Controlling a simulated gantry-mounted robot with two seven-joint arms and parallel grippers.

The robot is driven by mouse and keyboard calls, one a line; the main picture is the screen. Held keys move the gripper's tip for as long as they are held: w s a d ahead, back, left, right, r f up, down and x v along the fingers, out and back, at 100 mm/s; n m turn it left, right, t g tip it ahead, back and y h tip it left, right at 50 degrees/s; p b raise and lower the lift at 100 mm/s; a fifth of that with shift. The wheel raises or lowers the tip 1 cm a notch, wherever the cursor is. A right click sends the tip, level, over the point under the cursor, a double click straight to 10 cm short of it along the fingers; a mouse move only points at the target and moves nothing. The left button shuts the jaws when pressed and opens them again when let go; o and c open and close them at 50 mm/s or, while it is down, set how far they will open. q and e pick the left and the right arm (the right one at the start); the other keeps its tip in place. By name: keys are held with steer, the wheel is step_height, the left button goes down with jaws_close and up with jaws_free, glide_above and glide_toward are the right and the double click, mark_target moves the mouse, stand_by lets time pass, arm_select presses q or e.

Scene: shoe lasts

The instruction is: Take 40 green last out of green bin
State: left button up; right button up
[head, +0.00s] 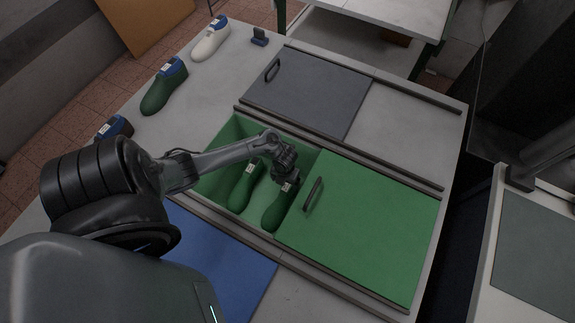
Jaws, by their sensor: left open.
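The green bin (219,188) is sunk in the table, its left part uncovered. Its green sliding lid (370,225) covers the right part. Two green lasts lie inside: the left last (241,192) and the right last (277,213), each with a small white label near its top end. I cannot read the numbers. My left gripper (289,181) reaches into the opening from the left and is open at the top end of the right last. Its fingers partly hide that end, and I cannot tell whether they touch it. My right gripper is not in view.
A grey lid (305,88) with a handle lies behind the bin and a blue lid (225,265) in front. A green last (163,88), a white last (211,42) and a dark last (115,127) stand along the left edge. The green lid's handle (313,194) is close to my gripper.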

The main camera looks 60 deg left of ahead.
mark_target(285, 190)
arm_select(q)
steer(key=f, duration=0.1)
steer(key=f+b, duration=0.1)
steer(key=f, duration=0.3)
steer(key=shift+s+d+b, duration=0.3)
steer(key=shift+s+b, duration=0.05)
steer(key=shift+b, duration=0.05)
steer(key=shift+w+f, duration=0.15)
steer(key=shift+f, duration=0.35)
step_height(285, 190, down, 3)
steer(key=shift+f+b, duration=0.2)
steer(key=shift+b, duration=0.75)
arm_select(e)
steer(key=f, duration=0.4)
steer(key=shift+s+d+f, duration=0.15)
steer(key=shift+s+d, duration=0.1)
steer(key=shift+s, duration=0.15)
arm_select(q)
steer(key=shift+a+f, duration=0.1)
steer(key=shift+f, duration=0.5)
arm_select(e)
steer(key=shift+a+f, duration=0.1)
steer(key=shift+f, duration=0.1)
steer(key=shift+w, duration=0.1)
arm_select(q)
jaws_close()
